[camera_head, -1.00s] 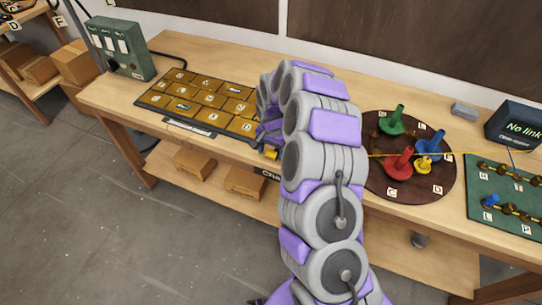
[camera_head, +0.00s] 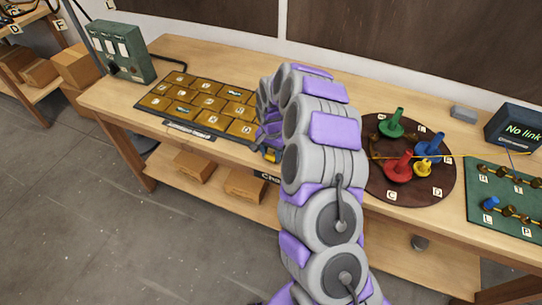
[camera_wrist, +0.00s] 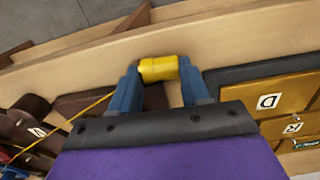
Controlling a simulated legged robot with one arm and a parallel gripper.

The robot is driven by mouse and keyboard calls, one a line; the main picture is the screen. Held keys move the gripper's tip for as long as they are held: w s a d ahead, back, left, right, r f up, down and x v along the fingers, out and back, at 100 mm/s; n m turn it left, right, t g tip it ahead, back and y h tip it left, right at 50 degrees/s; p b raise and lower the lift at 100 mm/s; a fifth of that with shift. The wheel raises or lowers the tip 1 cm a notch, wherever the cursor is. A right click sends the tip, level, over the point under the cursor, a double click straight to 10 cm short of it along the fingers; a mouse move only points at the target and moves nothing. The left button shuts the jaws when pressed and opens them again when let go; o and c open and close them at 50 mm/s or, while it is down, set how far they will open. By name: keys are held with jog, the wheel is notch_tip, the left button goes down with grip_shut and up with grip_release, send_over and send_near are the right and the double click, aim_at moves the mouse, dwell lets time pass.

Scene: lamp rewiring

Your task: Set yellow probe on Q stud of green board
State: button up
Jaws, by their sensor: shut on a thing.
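My gripper (camera_wrist: 158,85) is shut on the yellow probe (camera_wrist: 158,69), a short yellow cylinder lying across between its blue fingertips in the wrist view. In the head view my gripper (camera_head: 270,153) is near the table's front edge, just right of the tan-tiled panel and mostly behind my arm. A yellow lead (camera_wrist: 85,112) runs off left in the wrist view. The green board (camera_head: 480,209) is at the far right of the head view, well away from my gripper. It has brass studs and small letter labels. I cannot make out which stud is Q.
A "No link" display (camera_head: 515,125) stands behind. The tiled panel (camera_head: 200,105) lies left.

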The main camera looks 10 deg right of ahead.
jog(key=shift+r+p, duration=0.55)
jog(key=shift+r, duration=1.45)
jog(key=shift+s+f, duration=0.1)
jog(key=shift+s, duration=0.25)
jog(key=s+r+p, duration=0.1)
jog(key=s+p, duration=0.1)
jog(key=s, duration=1.3)
notch_tip(320, 180, up, 9)
jog(key=n, duration=0.8)
send_over(272, 157)
jog(key=s, duration=0.5)
jog(key=shift+s+a, duration=0.2)
jog(key=shift+s, duration=0.05)
